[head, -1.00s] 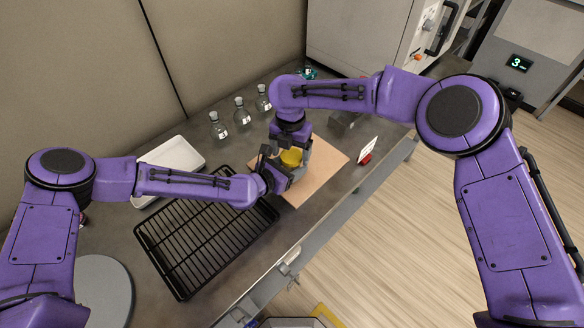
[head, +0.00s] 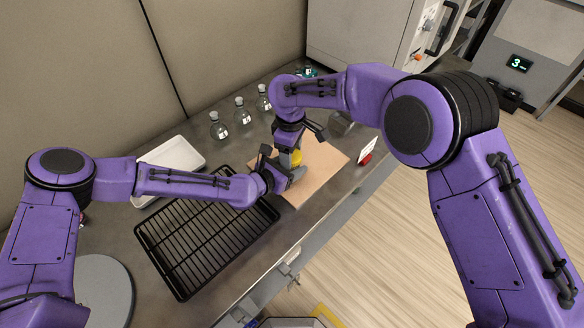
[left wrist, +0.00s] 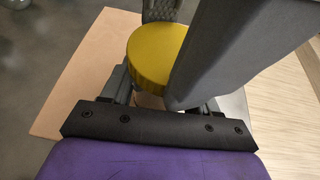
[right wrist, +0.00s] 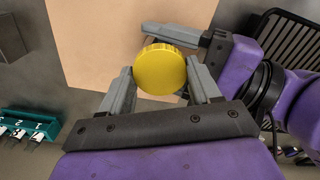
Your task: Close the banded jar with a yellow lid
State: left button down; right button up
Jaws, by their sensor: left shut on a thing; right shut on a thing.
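The yellow lid (head: 297,157) is on top of the jar's position over the tan board, and its round top shows in the left wrist view (left wrist: 156,52). My right gripper (right wrist: 160,80) is shut on the lid, with a finger on each side of it. My left gripper (head: 287,172) is shut low, beneath the lid, on the jar. The jar is almost wholly hidden by the lid and fingers, so its bands do not show. I cannot tell how tightly the lid sits on it.
The tan board (head: 325,165) has bare room to the right. A black wire rack (head: 205,240) and a white tray (head: 172,155) lie to the left. Several stoppered flasks (head: 240,112) stand behind.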

jog(key=m, duration=0.7)
jog(key=shift+w+m, duration=0.1)
jog(key=shift+m, duration=0.3)
jog(key=o, duration=1.2)
jog(key=shift+a, duration=0.15)
